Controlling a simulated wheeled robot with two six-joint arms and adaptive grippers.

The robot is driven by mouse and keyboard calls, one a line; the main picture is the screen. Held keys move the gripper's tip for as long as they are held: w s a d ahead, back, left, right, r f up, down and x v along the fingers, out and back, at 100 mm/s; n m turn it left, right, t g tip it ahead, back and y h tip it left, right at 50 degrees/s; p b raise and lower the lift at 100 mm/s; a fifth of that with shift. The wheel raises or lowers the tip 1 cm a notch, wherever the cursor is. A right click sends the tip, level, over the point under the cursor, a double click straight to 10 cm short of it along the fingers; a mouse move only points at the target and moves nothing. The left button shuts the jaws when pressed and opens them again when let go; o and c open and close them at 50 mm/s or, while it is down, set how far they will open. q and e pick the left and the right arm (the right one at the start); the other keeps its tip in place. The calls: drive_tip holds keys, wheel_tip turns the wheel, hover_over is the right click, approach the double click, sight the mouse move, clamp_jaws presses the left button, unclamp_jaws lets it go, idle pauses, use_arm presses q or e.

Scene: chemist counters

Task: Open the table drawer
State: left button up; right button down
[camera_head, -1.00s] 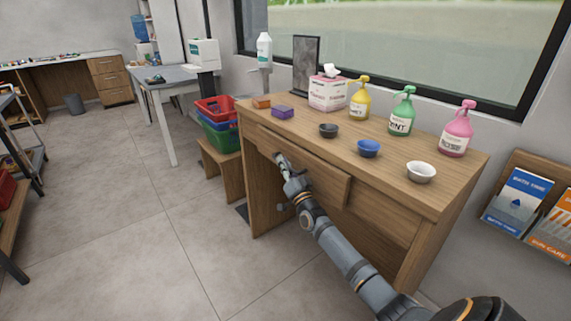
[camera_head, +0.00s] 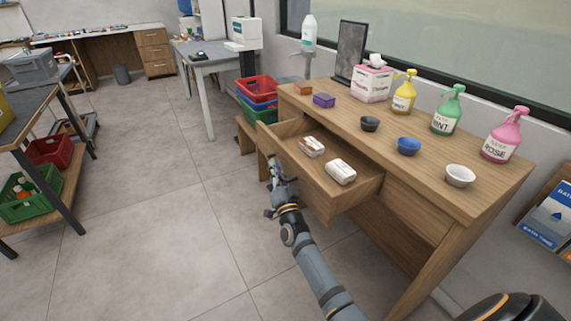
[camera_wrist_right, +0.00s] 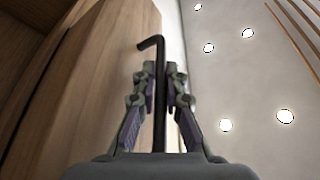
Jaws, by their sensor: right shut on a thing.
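The wooden table (camera_head: 455,200) stands at the right in the head view. Its drawer (camera_head: 300,183) is pulled well out, and two small pale packs, a left one (camera_head: 312,146) and a right one (camera_head: 341,171), lie inside. My right gripper (camera_head: 275,172) is at the drawer's front face. In the right wrist view my gripper (camera_wrist_right: 163,95) has its fingers shut on the dark bar handle (camera_wrist_right: 159,100), with the wooden drawer front (camera_wrist_right: 100,80) beside it. My left gripper is not in view.
On the tabletop are a yellow bottle (camera_head: 403,97), a green bottle (camera_head: 447,117), a pink bottle (camera_head: 502,140), a tissue box (camera_head: 371,84) and several small bowls. Stacked baskets (camera_head: 257,90) stand beyond the table. A dark rack (camera_head: 60,190) is at the left; the floor between is clear.

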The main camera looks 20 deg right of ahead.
drive_tip(key=shift+a+f, duration=0.15)
drive_tip(key=shift+a, duration=0.15)
drive_tip(key=c, duration=1.7)
unclamp_jaws()
drive_tip(key=v, duration=1.2)
drive_tip(key=shift+s, duration=0.1)
